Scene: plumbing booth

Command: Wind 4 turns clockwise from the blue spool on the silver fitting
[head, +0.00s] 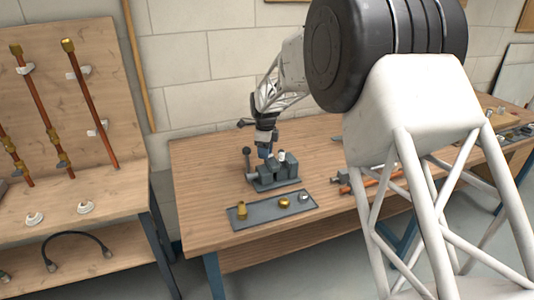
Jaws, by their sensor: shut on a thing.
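My gripper (264,151) is small in the head view, pointing down just above the left part of a grey vise (272,178) on the wooden bench. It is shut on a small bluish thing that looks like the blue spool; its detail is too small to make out. A pale piece (281,156) stands upright at the vise jaws, just right of the gripper; I cannot tell if it is the silver fitting. A silver fitting (304,197) lies at the right end of a grey tray (263,214). No tape or winding can be made out.
An orange-red tool (383,179) lies to the right, partly behind my arm. A board with copper pipes (92,105) stands at left. The bench's left part is bare.

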